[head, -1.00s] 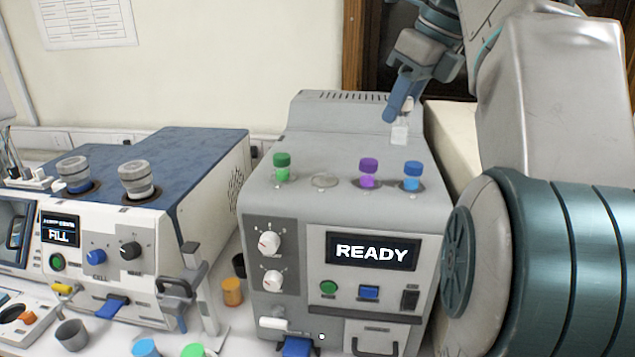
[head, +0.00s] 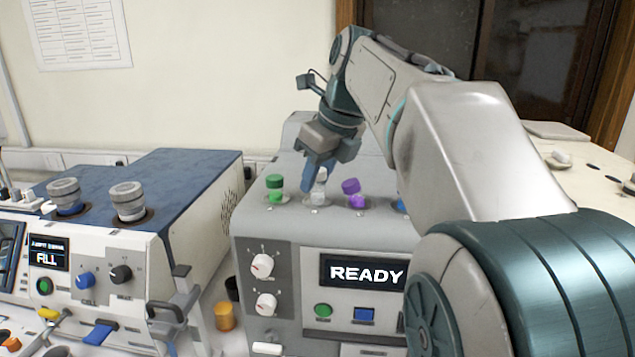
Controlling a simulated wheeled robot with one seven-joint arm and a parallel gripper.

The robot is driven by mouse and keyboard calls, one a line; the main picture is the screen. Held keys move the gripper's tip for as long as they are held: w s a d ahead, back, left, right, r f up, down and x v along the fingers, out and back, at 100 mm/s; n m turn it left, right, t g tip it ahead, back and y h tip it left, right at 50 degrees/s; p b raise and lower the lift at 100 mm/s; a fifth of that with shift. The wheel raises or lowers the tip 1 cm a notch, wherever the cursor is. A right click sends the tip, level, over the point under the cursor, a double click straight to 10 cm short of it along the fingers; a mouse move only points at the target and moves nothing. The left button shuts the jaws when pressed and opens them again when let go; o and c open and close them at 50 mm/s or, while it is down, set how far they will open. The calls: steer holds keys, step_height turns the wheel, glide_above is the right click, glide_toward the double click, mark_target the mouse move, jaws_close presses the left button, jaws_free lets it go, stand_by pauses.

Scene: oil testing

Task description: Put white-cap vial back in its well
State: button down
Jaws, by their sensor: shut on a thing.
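The white-cap vial (head: 317,195) is upright at the second well on top of the grey READY machine (head: 275,225), between the green-cap vial (head: 275,188) and the purple-cap vial (head: 354,194). My gripper (head: 314,180) is shut on the white-cap vial from above, its blue finger at the left of the cap. The vial's lower end is at the well's place; I cannot tell how deep it sits. The blue-cap vial (head: 400,204) is mostly hidden behind my arm.
The FILL machine (head: 175,205) with two grey-capped jars stands to the left. An orange-lidded container (head: 224,316) stands between the machines. A light-coloured worktop (head: 590,195) with small items lies at the right, partly behind my arm.

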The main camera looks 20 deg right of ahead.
steer(key=shift+f, duration=0.7)
steer(key=shift+f, duration=0.3)
steer(key=c, duration=1.1)
jaws_free()
steer(key=shift+r, duration=0.1)
steer(key=shift+r, duration=0.45)
steer(key=p+v, duration=0.1)
steer(key=v, duration=1)
steer(key=shift+s+r, duration=0.15)
steer(key=shift+r, duration=0.15)
